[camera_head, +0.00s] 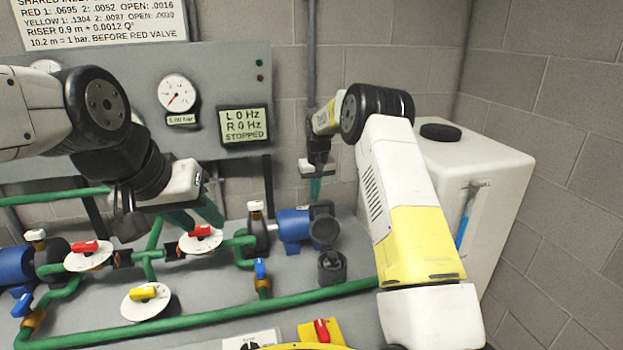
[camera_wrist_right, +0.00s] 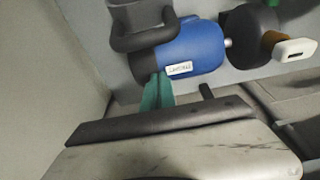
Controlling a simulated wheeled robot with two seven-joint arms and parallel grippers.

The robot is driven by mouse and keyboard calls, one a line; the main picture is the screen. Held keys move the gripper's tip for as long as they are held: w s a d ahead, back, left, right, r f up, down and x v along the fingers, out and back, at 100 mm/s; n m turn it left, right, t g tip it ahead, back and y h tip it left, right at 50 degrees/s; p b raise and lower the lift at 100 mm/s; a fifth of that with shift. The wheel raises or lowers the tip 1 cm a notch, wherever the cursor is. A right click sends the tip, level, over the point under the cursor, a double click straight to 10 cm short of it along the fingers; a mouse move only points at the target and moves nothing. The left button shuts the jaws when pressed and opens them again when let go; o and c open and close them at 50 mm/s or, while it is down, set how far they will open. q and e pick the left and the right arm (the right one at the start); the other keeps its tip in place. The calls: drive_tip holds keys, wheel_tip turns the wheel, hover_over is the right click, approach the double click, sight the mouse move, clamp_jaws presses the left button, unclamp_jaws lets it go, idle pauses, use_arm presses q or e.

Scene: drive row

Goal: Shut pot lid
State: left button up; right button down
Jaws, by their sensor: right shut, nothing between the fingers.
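The dark pot (camera_head: 332,269) stands in front of the blue pump motor (camera_head: 293,226) on the bench. Its dark round lid (camera_head: 325,231) stands tilted up at the back of the pot, off its mouth. In the right wrist view, a dark rounded part of the lid or pot (camera_wrist_right: 145,38) shows at the top, beside the blue motor. My right gripper (camera_head: 316,189) is above and behind the lid, apart from it. Its teal fingers (camera_wrist_right: 157,92) are together and empty. My left gripper (camera_head: 195,219) hangs over the red-handled valves at left, its teal fingers apart.
Green pipes (camera_head: 225,314) cross the bench, with a yellow-handled valve (camera_head: 150,293) and a blue-handled valve (camera_head: 261,270). A white tank (camera_head: 475,160) stands at right behind my right arm. The grey gauge panel (camera_head: 230,85) rises behind the bench.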

drive_tip(key=shift+s+d+r, duration=0.1)
drive_tip(key=shift+s+d, duration=0.05)
drive_tip(key=shift+s, duration=0.5)
drive_tip(key=shift+s+d+r, duration=0.1)
drive_tip(key=shift+s+r, duration=0.05)
drive_tip(key=shift+s, duration=0.5)
drive_tip(key=shift+s+d+r, duration=0.1)
drive_tip(key=shift+s+d, duration=0.05)
drive_tip(key=shift+s, duration=0.5)
drive_tip(key=shift+s, duration=0.1)
